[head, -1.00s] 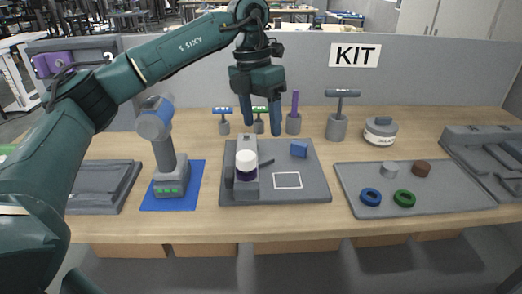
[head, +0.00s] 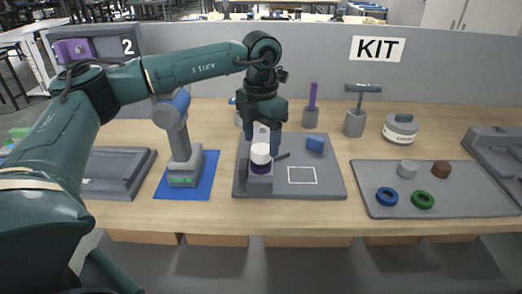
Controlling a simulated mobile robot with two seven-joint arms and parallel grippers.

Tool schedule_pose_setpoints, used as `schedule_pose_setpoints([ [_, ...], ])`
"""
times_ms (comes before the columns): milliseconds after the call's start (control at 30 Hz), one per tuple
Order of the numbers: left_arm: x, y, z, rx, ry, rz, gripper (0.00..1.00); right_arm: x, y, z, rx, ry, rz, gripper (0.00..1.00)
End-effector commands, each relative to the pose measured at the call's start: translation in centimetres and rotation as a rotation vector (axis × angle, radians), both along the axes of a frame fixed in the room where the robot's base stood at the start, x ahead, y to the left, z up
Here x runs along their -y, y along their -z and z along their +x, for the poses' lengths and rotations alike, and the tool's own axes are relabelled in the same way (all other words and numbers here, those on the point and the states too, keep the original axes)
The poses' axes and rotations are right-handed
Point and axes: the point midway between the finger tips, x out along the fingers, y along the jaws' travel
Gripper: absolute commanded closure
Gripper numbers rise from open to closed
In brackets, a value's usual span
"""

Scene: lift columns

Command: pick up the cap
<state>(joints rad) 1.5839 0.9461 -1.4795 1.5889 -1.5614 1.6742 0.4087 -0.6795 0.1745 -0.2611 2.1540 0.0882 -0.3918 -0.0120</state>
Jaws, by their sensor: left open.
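The white cap (head: 260,153) sits on top of a purple part (head: 261,168) in a grey holder (head: 259,184) on the grey work tray (head: 325,192). My left gripper (head: 262,143) points down just above the cap, its open fingers to either side. The fingers hide part of the holder's back. I cannot tell whether the fingertips touch the cap. My right gripper is out of view.
A blue block (head: 316,144) lies on the work tray near its back right. A grey and blue device (head: 180,140) stands on a blue mat (head: 210,187) at left. Upright tools (head: 355,122) stand behind, with a parts tray (head: 455,205) holding rings and small cylinders at right.

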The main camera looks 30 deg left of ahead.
Motion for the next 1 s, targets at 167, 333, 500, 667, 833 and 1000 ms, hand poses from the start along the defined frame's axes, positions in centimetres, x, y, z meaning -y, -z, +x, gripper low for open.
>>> schedule_pose_setpoints([
  [167, 0.0, 2.0, -0.1, 0.0, 0.0, -0.001, 0.35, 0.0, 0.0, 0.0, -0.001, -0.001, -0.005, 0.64],
  [333, 0.1, 2.3, 0.0, 0.001, 0.0, -0.001, 0.35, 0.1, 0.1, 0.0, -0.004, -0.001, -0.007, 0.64],
  [500, 0.0, 2.3, 0.0, 0.001, 0.0, -0.001, 0.41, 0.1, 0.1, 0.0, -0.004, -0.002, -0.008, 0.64],
  [667, 0.0, 2.3, 0.0, 0.001, 0.0, -0.001, 0.54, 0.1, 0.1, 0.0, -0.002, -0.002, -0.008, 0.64],
  [833, 0.1, 2.3, 0.0, 0.002, 0.0, -0.001, 0.68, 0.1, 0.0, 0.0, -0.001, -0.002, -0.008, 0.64],
  [1000, 0.1, 2.2, 0.0, 0.002, 0.001, -0.001, 0.82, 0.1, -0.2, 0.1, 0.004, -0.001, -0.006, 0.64],
])
